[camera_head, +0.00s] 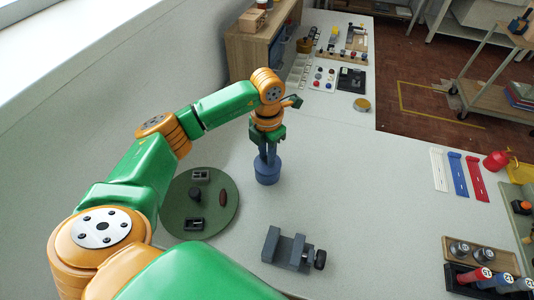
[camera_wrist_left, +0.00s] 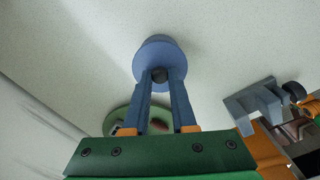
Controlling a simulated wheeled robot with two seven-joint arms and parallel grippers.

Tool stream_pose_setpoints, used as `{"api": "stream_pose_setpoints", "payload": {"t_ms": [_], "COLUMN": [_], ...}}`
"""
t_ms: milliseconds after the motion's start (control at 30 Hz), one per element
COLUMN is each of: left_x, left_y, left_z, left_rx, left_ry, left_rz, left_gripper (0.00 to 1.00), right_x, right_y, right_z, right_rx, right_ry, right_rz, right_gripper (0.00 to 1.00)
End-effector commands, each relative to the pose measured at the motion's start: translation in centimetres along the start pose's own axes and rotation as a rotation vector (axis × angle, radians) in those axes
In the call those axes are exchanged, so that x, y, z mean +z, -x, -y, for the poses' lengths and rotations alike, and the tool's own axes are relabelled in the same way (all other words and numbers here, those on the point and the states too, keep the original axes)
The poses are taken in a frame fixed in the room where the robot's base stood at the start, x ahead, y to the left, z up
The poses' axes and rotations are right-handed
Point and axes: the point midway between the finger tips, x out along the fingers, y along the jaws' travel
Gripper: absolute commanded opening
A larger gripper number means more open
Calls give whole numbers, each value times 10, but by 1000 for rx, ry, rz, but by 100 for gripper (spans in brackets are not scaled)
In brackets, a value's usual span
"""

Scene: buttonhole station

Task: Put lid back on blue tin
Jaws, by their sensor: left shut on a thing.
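The blue tin (camera_head: 267,176) stands upright on the grey table, straight below my left gripper (camera_head: 267,158). In the left wrist view the gripper's two blue fingers (camera_wrist_left: 159,76) are shut on the dark knob of a round blue lid (camera_wrist_left: 160,58). The lid lies over the tin, and its outline covers most of the tin in that view. I cannot tell whether the lid rests fully on the tin or sits slightly above it. My right gripper is not in view.
A round green mat (camera_head: 225,215) with small dark parts lies left of the tin. A grey vise (camera_head: 288,248) stands in front, to the right. A wooden rack (camera_head: 480,255) and colored strips (camera_head: 458,174) lie further right. Table around the tin is clear.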

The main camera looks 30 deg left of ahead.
Motion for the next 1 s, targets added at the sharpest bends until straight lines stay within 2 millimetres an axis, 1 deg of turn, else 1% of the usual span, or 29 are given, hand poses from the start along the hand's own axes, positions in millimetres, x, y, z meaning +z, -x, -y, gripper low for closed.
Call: {"api": "stream_pose_setpoints", "payload": {"t_ms": [300, 333, 433, 467, 667, 767, 800, 1000], "left_x": [0, 0, 0, 0, 0, 0, 0, 0], "left_y": [0, 0, 0, 0, 0, 0, 0, 0], "left_z": [0, 0, 0, 0, 0, 0, 0, 0], "left_rx": [0, 0, 0, 0, 0, 0, 0, 0], "left_ry": [0, 0, 0, 0, 0, 0, 0, 0], "left_rz": [0, 0, 0, 0, 0, 0, 0, 0], "left_gripper": [0, 30, 57, 59, 59, 84, 89, 89], "right_x": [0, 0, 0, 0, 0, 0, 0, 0], "right_y": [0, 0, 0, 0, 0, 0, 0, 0], "right_z": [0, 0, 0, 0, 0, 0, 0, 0], "right_rx": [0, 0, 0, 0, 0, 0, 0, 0], "right_ry": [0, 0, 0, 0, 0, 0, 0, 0], "right_rz": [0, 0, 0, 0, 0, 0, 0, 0], "right_gripper": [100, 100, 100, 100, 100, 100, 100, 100]}}
